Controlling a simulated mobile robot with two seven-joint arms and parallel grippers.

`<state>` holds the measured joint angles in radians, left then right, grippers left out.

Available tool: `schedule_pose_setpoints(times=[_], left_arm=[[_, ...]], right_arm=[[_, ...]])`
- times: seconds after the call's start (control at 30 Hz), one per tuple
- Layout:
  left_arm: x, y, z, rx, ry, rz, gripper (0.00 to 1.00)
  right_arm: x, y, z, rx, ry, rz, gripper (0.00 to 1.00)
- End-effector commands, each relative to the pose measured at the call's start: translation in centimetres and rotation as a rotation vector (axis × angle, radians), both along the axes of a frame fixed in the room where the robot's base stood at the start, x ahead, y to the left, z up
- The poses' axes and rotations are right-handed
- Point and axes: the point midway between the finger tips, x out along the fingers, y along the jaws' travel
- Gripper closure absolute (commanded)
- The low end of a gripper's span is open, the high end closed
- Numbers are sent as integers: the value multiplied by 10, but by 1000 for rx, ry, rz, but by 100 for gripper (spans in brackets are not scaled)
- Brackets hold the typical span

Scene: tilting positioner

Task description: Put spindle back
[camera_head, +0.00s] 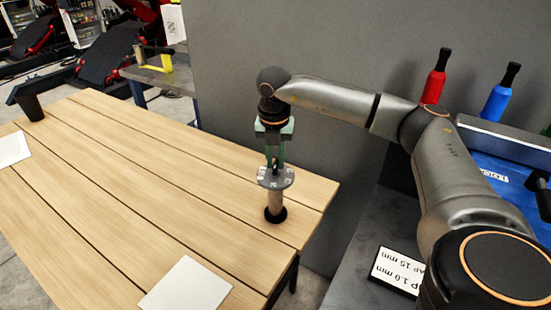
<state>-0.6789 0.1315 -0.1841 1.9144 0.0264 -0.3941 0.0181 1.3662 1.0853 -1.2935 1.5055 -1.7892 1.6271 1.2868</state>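The spindle (276,199) is a light brown upright shaft under a grey round disc (275,178) with small pale marks on its top. Its lower end stands at a black round ring or base (275,214) near the right end of the wooden table (150,180). My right gripper (275,167) points straight down over the disc, its greenish fingers reaching to the disc's middle. A small dark part shows between the fingers, but whether they press on it is too small to tell. My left gripper is not in view.
A white sheet (187,287) lies at the table's front, another (13,148) at its left. A black cup-like thing (32,107) stands at the far left corner. Red (435,85) and blue (497,95) bottles and a label (398,272) are at the right. The table's middle is clear.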

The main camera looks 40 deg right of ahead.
Motion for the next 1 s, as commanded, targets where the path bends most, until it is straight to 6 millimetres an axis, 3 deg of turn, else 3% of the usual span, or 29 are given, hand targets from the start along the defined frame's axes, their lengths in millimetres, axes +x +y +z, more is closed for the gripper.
schedule_pose_setpoints(times=[0.2, 0.57, 1.0], left_arm=[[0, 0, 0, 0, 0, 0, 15], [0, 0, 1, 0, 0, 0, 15], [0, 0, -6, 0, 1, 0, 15]], right_arm=[[0, 0, 0, 0, 0, 1, 54], [0, 1, 9, 1, -2, 0, 54], [-6, 10, 96, 1, -4, 2, 54]])
